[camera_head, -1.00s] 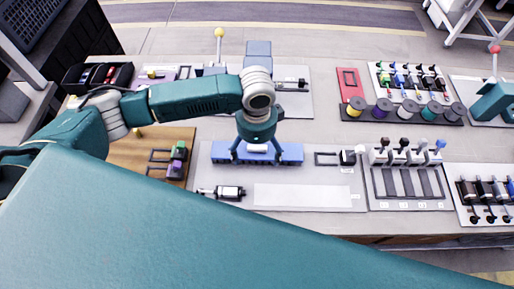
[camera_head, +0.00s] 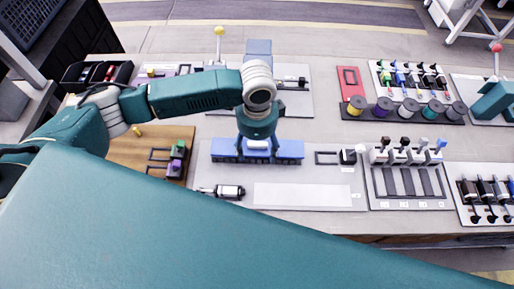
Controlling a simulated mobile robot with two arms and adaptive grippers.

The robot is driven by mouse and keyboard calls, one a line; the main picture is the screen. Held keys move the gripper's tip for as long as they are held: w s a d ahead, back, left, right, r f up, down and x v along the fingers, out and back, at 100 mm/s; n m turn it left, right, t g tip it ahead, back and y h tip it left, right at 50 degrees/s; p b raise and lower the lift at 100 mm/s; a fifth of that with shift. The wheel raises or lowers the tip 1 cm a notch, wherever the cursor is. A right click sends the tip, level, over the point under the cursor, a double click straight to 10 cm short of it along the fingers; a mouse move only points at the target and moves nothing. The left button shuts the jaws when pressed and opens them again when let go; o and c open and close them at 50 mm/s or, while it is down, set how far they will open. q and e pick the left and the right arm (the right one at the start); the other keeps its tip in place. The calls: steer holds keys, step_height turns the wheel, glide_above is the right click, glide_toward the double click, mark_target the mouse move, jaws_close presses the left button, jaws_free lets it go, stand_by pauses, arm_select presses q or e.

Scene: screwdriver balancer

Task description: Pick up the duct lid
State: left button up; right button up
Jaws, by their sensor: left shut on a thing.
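The duct lid is the long blue strip (camera_head: 284,149) on the grey board, left of the middle of the work table. It has a small white grip piece (camera_head: 257,145) at its middle. A darker comb-like edge shows along its near side. My left gripper (camera_head: 257,146) points down over the middle of the strip, with its fingers drawn in and shut at the white piece. The fingertips partly cover it. Whether the strip is clear of what lies under it, I cannot tell. My right gripper does not show.
A black and silver cylinder (camera_head: 229,191) lies on the board near the strip's left end. A white panel (camera_head: 302,195) lies in front. Levers on a rack (camera_head: 410,188) and a row of spools (camera_head: 404,112) stand to the right.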

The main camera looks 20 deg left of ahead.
mark_target(257, 151)
arm_select(q)
step_height(257, 151, up, 19)
steer(key=b, duration=0.2)
